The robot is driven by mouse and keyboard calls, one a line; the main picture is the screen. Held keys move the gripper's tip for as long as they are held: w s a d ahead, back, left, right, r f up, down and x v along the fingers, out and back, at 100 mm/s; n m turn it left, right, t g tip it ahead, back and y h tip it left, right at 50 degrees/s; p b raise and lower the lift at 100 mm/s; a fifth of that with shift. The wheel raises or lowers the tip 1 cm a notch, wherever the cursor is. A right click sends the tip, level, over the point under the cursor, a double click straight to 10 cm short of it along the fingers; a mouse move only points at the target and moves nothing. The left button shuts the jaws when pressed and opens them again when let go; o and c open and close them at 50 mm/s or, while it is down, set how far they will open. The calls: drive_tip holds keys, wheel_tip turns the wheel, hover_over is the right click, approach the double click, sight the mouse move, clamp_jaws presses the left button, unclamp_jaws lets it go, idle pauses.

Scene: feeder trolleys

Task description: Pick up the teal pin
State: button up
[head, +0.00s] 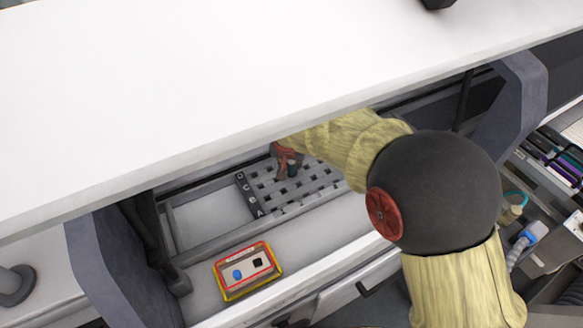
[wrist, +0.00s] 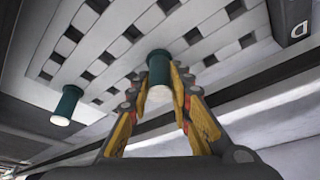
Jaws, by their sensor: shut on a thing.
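A teal pin with a pale end (wrist: 159,72) is between the two fingers of my gripper (wrist: 162,82) in the wrist view. The fingers are shut on it. A second teal pin with a pale end (wrist: 66,106) stands apart to the left at the grey slotted plate (wrist: 120,48). In the head view my gripper (head: 285,156) is over the plate (head: 318,177), below the shelf edge. One dark teal pin (head: 292,170) shows beside the fingers there. I cannot tell whether the held pin is still in its slot.
A white shelf (head: 230,80) overhangs the plate closely. A lettered strip (head: 250,195) runs along the plate's left side. Grey side panels (head: 100,265) flank the trolley.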

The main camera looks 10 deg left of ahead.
clamp_jaws()
drive_tip(key=shift+r, duration=0.1)
drive_tip(key=shift+r, duration=0.5)
wheel_tip(320, 180, up, 2)
drive_tip(key=shift+r+p, duration=0.1)
drive_tip(key=shift+p, duration=0.5)
drive_tip(key=s+d+r+p, duration=0.4)
drive_tip(key=s+r, duration=0.5)
drive_tip(key=s, duration=0.4)
drive_tip(key=shift+s+r, duration=0.2)
drive_tip(key=shift+r, duration=0.15)
